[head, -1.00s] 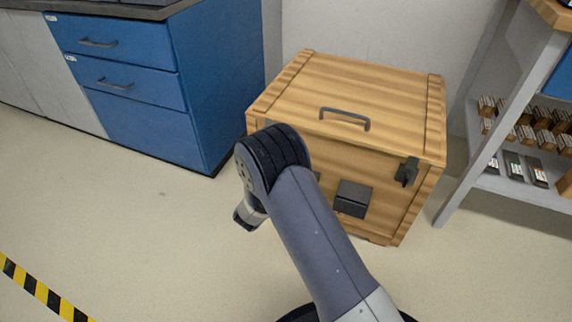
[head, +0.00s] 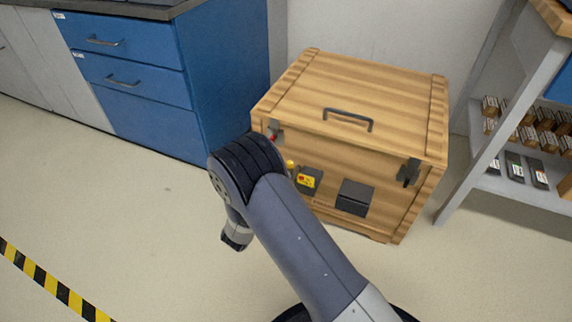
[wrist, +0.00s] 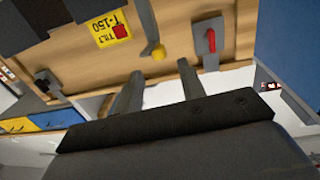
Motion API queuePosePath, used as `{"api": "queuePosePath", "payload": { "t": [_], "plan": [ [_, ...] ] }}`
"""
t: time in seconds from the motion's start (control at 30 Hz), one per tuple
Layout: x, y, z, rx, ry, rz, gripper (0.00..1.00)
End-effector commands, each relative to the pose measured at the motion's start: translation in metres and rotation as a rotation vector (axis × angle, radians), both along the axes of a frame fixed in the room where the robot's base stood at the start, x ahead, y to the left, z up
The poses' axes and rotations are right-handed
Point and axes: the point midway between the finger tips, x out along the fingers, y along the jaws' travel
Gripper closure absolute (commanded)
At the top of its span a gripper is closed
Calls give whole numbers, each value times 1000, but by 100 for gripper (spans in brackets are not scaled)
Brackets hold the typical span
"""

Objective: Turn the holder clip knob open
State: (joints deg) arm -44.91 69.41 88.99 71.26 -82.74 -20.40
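A wooden crate (head: 345,92) with a hinged-looking lid stands on the floor. On its front is a grey plate with a red knob or lever (head: 273,136), also in the wrist view (wrist: 210,45). Beside it is a yellow ball knob (head: 290,164) on a grey bar, also in the wrist view (wrist: 158,50). I cannot tell for sure which is the holder clip knob. My gripper (wrist: 160,70) is open and empty. Its two fingers stand apart, pointing at the crate front near the yellow knob; contact is not visible. The head view does not clearly show the fingers.
A dark clip (head: 408,172) sits at the crate's front right, and a yellow label (head: 306,181) and dark box (head: 354,198) are lower on its front. A blue cabinet (head: 130,85) stands left, a grey shelf (head: 508,100) right. The floor at left is clear.

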Motion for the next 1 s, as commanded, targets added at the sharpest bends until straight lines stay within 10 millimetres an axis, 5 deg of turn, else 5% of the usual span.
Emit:
{"api": "queuePosePath", "payload": {
  "t": [0.23,0.63,1.0],
  "plan": [
    [-28,13,1,-1,0,0,62],
    [-31,14,-1,0,0,-1,62],
    [12,-7,-4,3,-3,-5,62]
  ]
}}
